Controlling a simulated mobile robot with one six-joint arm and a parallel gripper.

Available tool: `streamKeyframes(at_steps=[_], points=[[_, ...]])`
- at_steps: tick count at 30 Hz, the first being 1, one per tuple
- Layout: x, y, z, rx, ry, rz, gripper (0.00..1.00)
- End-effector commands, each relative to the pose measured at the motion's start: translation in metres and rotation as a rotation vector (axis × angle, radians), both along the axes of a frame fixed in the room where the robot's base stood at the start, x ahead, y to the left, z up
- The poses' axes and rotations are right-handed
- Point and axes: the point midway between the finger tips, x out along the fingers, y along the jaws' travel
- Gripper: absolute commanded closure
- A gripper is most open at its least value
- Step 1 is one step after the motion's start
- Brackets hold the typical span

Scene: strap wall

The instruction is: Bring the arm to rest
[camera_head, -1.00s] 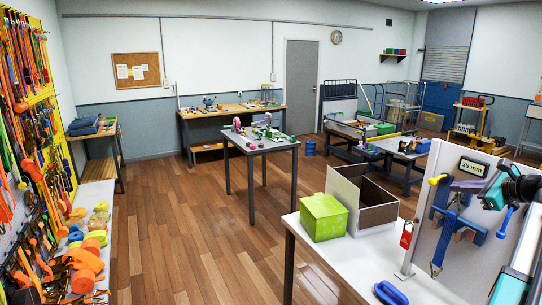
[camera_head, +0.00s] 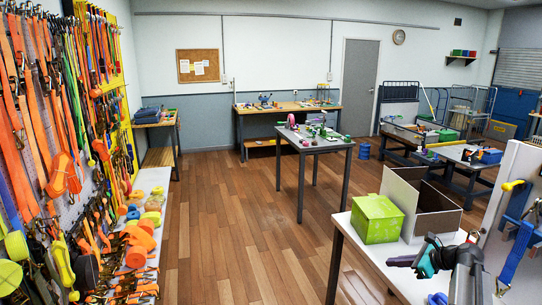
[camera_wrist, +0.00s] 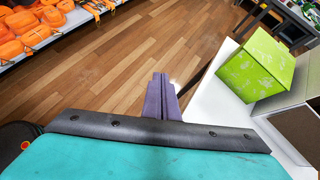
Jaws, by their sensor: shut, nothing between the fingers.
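My gripper (camera_head: 402,261) is at the lower right in the head view, above the near white table and in front of the green box. Its fingers point left. In the wrist view my gripper (camera_wrist: 161,97) shows its purple-grey fingers together, with nothing between them. Below the fingers there is wooden floor and the edge of the white table. My forearm behind the gripper shows only in part in the head view.
A green box (camera_head: 376,220) and an open grey box (camera_head: 432,212) stand on the white table (camera_head: 370,258). A panel with a blue strap (camera_head: 517,250) stands at right. A strap wall (camera_head: 60,120) fills the left. The wooden floor (camera_head: 235,225) between is clear.

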Motion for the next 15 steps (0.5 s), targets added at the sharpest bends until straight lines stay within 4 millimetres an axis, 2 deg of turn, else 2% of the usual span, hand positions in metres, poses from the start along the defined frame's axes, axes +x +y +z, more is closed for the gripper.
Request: streamKeyframes(at_steps=[1, 3, 8, 15], points=[[-0.001, 0.019, -0.023, 0.001, 0.023, 0.027, 1.00], [-0.003, 0.042, -0.050, -0.003, 0.050, 0.063, 1.00], [-0.012, 0.094, -0.109, -0.021, 0.111, 0.153, 1.00], [-0.042, 0.166, -0.195, -0.069, 0.192, 0.305, 1.00]])
